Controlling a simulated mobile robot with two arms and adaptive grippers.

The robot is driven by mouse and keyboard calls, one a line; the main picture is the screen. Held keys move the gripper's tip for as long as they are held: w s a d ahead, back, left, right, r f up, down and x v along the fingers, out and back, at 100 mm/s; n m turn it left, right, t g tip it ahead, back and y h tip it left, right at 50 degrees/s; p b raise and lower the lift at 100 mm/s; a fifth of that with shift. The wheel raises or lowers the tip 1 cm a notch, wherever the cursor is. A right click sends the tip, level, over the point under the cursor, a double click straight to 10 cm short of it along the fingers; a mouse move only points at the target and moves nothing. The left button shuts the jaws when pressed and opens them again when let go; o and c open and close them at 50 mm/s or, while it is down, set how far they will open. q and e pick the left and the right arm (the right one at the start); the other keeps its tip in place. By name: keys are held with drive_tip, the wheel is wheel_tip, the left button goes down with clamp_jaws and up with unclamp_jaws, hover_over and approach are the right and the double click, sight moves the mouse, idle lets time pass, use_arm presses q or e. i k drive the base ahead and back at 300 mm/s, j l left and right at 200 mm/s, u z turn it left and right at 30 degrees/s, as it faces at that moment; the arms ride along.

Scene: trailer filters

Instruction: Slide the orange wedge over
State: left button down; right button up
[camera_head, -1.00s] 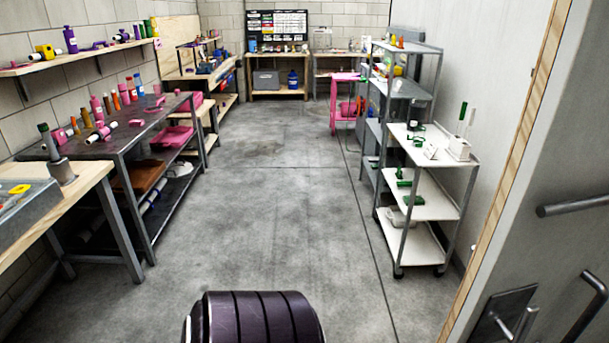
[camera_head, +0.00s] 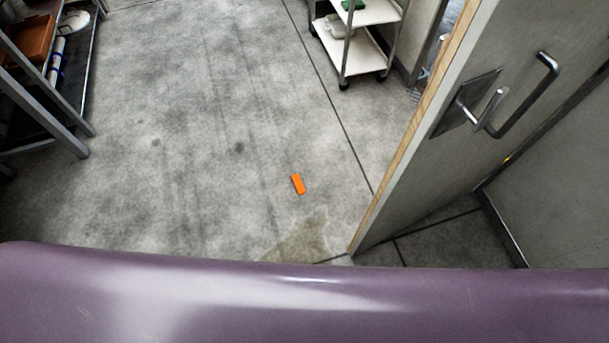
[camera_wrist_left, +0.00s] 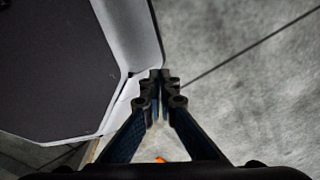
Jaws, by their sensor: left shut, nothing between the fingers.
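The orange wedge (camera_head: 298,184) lies flat on the concrete floor in the head view, left of the open door (camera_head: 425,125) and apart from its lower edge. A small bit of orange (camera_wrist_left: 160,159) also shows in the left wrist view, low between the finger bases; most of it is hidden. My left gripper (camera_wrist_left: 158,80) is shut and empty in the left wrist view, its fingertips near a pale edge. It is not in the head view. My right gripper is in neither view.
The door carries a lever handle and a pull bar (camera_head: 530,95). A white shelf cart (camera_head: 352,50) on casters stands beyond it. A metal rack (camera_head: 50,110) is at the far left. The floor (camera_head: 200,130) between is clear.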

sight(296, 178)
drive_tip(key=u, duration=0.15)
drive_tip(key=z, duration=0.7)
drive_tip(key=i+j+z, duration=0.1)
drive_tip(key=j+z, duration=0.25)
drive_tip(key=z, duration=0.15)
drive_tip(key=j+z, duration=1.25)
drive_tip(key=z, duration=0.2)
drive_tip(key=k+j, duration=0.2)
drive_tip(key=j, duration=0.25)
drive_tip(key=k+j+z, duration=0.15)
drive_tip(key=j, duration=0.3)
drive_tip(key=k+j, duration=0.25)
drive_tip(key=j, duration=0.2)
drive_tip(key=k+j+z, duration=0.15)
drive_tip(key=j, duration=0.3)
drive_tip(key=k+j, duration=0.3)
drive_tip(key=j+z, duration=0.05)
drive_tip(key=j, duration=0.1)
